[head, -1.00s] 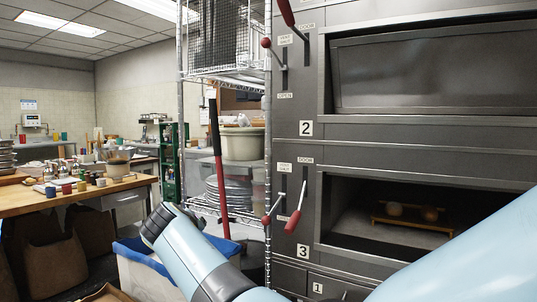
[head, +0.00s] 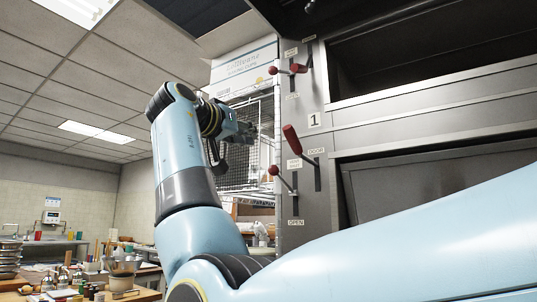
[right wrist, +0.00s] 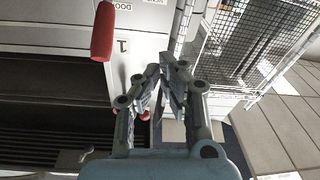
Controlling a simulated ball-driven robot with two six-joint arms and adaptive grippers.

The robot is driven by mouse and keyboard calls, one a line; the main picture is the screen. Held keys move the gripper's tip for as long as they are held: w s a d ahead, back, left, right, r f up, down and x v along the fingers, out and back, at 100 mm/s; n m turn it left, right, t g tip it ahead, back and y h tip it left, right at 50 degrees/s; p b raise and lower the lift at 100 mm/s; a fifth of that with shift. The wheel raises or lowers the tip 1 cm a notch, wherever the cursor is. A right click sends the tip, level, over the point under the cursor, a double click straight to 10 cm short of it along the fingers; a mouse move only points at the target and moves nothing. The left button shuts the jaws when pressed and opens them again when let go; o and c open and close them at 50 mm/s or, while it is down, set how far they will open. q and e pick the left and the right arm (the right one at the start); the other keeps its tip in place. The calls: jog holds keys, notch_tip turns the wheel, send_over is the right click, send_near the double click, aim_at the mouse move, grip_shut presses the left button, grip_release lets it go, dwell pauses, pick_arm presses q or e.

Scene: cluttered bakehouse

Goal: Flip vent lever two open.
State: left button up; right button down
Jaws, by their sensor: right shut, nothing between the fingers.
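Vent lever two has a thin stem and a red ball knob (head: 273,170), below the "1" plate on the oven's control strip. Its knob is raised towards the upper label; the "OPEN" label (head: 296,223) is lower down. The deck two door lever (head: 292,138) has a long red grip, which also shows in the right wrist view (right wrist: 103,32). My right gripper (head: 249,131) is shut and empty, left of the strip and above the vent two knob, apart from it. In the right wrist view its fingers (right wrist: 159,68) meet at the tips. My left gripper is not in view.
Deck one's red vent knob (head: 272,70) and door grip (head: 298,68) are above. A wire rack (head: 240,160) with a white box (head: 243,70) on top stands behind my gripper. A cluttered worktable (head: 140,283) is at lower left.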

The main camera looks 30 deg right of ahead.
jog(key=p+x, duration=0.4)
jog(key=x, duration=0.6)
jog(key=shift+r, duration=0.15)
jog(key=f, duration=0.1)
jog(key=f+p, duration=0.1)
jog(key=shift+s+f, duration=0.25)
jog(key=shift+f, duration=0.1)
jog(key=shift+s+a+f+p, duration=0.1)
jog(key=shift+f+p, duration=0.05)
jog(key=shift+f, duration=0.25)
jog(key=shift+s+a+f+p, duration=0.1)
jog(key=shift+s+f+p, duration=0.05)
jog(key=shift+f, duration=0.25)
